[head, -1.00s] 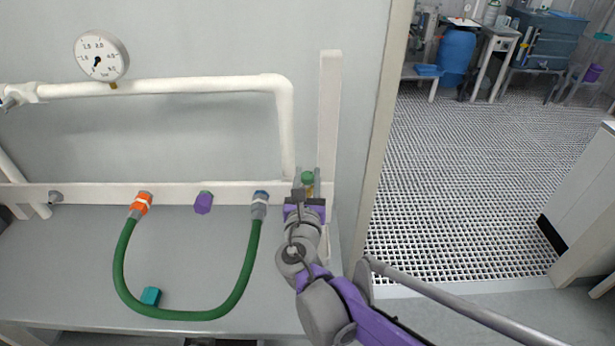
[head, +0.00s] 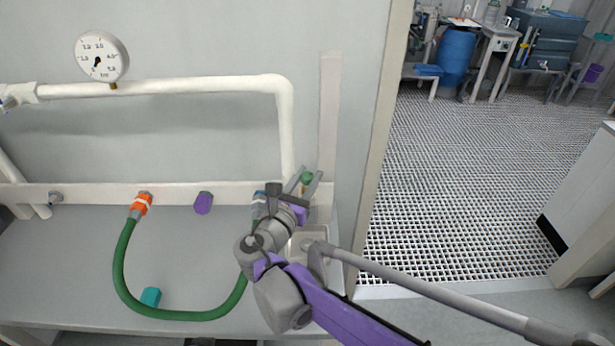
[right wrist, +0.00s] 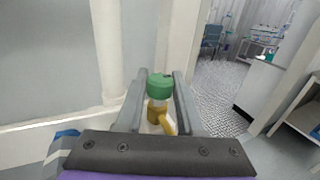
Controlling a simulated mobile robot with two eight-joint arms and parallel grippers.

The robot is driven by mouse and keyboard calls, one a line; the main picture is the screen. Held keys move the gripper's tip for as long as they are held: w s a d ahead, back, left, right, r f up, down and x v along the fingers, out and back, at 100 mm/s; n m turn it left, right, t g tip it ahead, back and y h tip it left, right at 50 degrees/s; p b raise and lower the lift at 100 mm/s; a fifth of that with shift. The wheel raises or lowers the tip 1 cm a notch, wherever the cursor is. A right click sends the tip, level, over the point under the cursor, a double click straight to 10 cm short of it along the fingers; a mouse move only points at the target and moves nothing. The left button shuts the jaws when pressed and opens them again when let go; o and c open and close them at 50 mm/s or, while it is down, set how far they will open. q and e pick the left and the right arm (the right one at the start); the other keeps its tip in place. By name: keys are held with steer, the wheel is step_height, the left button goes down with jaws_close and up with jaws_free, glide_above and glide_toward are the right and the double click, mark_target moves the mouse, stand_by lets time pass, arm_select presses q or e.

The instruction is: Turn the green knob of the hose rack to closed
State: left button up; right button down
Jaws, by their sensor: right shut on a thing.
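The green knob (head: 307,177) sits at the right end of the white rack bar, near the white upright. In the right wrist view the green knob (right wrist: 160,85) tops a brass fitting (right wrist: 164,119) with a yellow-brass stub below it. My right gripper (head: 304,180) is shut on the knob, with one finger on each side. The fingers also show in the right wrist view (right wrist: 160,88). In the head view they slant up to the right. The wrist hides part of the rack bar below the knob. My left gripper is not in view.
A green hose (head: 176,315) hangs in a loop between an orange coupling (head: 140,204) and a blue coupling partly behind my wrist. A purple cap (head: 203,203), a pressure gauge (head: 101,58) and a teal block (head: 150,297) are to the left. Open grating floor (head: 480,170) lies to the right.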

steer(key=m+g+h+p, duration=0.1)
steer(key=m+g+h, duration=0.3)
steer(key=h, duration=0.1)
steer(key=shift+a+m+h, duration=0.1)
steer(key=shift+m+h, duration=0.2)
steer(key=shift+h, duration=0.1)
steer(key=m+g+h, duration=0.2)
steer(key=g, duration=0.1)
steer(key=m+g+h+p, duration=0.1)
steer(key=m+g, duration=0.1)
steer(key=g, duration=0.1)
steer(key=shift+m+h, duration=0.3)
steer(key=shift+h, duration=0.1)
steer(key=shift+g, duration=0.4)
steer(key=c, duration=0.5)
jaws_free()
